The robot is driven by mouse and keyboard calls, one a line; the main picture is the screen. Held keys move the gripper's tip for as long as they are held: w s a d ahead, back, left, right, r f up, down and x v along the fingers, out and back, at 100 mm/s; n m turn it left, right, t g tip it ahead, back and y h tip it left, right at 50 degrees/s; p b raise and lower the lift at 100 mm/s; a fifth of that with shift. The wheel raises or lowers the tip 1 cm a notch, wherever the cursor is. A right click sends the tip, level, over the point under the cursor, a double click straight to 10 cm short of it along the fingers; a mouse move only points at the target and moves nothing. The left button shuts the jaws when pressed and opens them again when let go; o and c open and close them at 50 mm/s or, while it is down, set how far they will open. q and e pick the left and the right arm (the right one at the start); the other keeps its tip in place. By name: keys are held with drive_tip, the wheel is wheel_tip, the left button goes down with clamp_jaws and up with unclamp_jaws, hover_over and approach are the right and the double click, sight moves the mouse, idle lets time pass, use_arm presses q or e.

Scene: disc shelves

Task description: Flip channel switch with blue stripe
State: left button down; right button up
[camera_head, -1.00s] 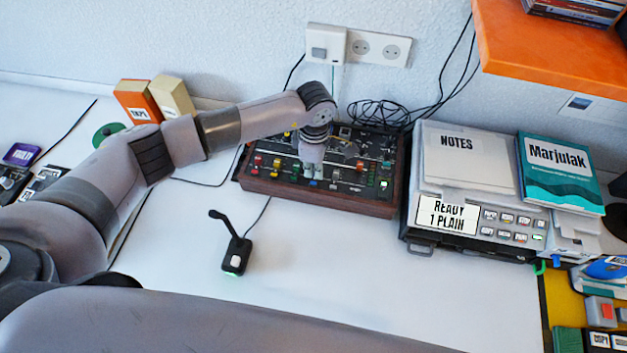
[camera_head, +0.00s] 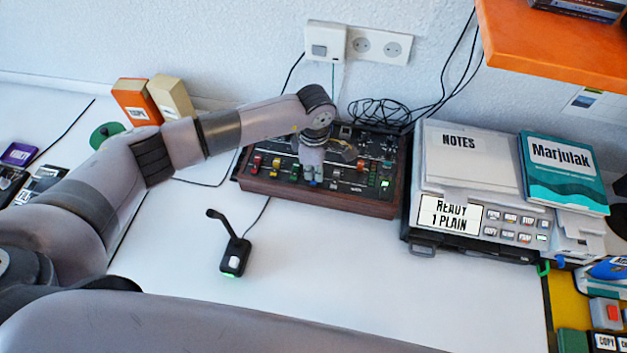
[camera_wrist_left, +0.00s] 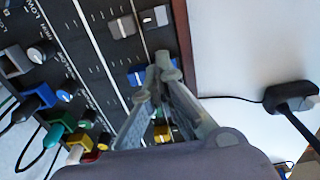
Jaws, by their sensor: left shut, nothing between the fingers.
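The mixer, a black control panel in a brown wooden frame (camera_head: 350,202), stands at the back of the desk. My left gripper (camera_head: 312,178) reaches down over its front part. In the left wrist view the left gripper (camera_wrist_left: 165,66) is shut and empty, with its tips together at the panel's edge. A blue slider cap (camera_wrist_left: 138,78) with a pale stripe sits right beside the tips, partly hidden by a finger; I cannot tell if they touch. A yellow cap (camera_wrist_left: 162,133) shows behind the fingers. My right gripper is not in view.
Grey caps (camera_wrist_left: 120,26), cables and coloured plugs (camera_wrist_left: 40,97) sit on the panel. A small black microphone-like device (camera_head: 235,257) stands in front. A printer-like machine (camera_head: 450,215) stands right of the mixer. An orange shelf (camera_head: 545,50) hangs at upper right.

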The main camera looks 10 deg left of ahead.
use_arm(q)
drive_tip(key=shift+f, duration=0.25)
drive_tip(key=shift+r, duration=0.15)
drive_tip(key=shift+r+p, duration=0.45)
drive_tip(key=shift+r, duration=0.45)
drive_tip(key=shift+r+p, duration=1.3)
drive_tip(key=shift+r, duration=1.25)
drive_tip(key=shift+s+f, duration=0.1)
